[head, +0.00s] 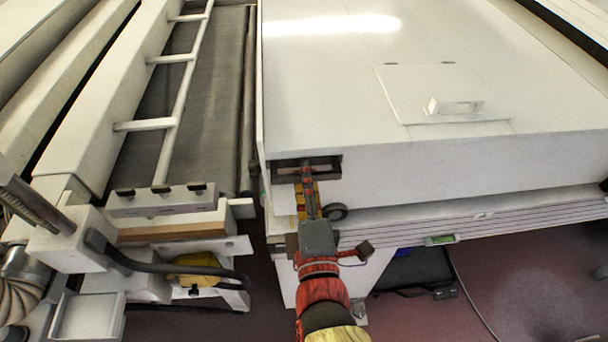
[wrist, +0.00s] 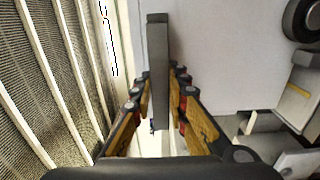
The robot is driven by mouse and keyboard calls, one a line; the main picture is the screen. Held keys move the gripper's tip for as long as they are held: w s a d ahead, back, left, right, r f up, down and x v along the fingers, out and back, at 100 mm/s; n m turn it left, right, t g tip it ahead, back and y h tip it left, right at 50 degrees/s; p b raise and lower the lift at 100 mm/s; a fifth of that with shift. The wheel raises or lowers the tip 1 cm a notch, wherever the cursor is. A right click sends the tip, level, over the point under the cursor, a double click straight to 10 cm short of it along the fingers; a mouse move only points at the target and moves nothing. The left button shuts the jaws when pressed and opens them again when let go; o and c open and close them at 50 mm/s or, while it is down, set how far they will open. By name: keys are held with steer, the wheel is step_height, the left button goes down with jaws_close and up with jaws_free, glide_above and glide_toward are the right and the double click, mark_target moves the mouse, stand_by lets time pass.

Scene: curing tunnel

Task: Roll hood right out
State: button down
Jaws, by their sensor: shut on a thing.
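The hood (head: 330,90) is a large white box that fills the upper right of the head view, with a small hatch (head: 440,88) on top. A dark recess (head: 325,166) is cut in its front face near the left corner. My gripper (head: 307,180) reaches into this recess from the front. In the wrist view my gripper (wrist: 158,78) has its two orange-padded fingers on either side of an upright grey bar (wrist: 157,45), the hood's grip, and is shut on it. The bar's ends in the recess are partly hidden in the head view.
A dark mesh belt (head: 205,100) lies left of the hood beside a white ladder-like rail (head: 172,125). A small dark wheel (head: 335,211) sits below the hood's front edge. A dark case (head: 415,270) and a cable lie on the reddish floor at right.

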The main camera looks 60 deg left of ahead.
steer(key=shift+s+f, duration=0.1)
steer(key=shift+s, duration=0.05)
steer(key=c, duration=2)
jaws_free()
steer(key=shift+s+a, duration=0.15)
steer(key=shift+a, duration=0.05)
steer(key=shift+o, duration=1.4)
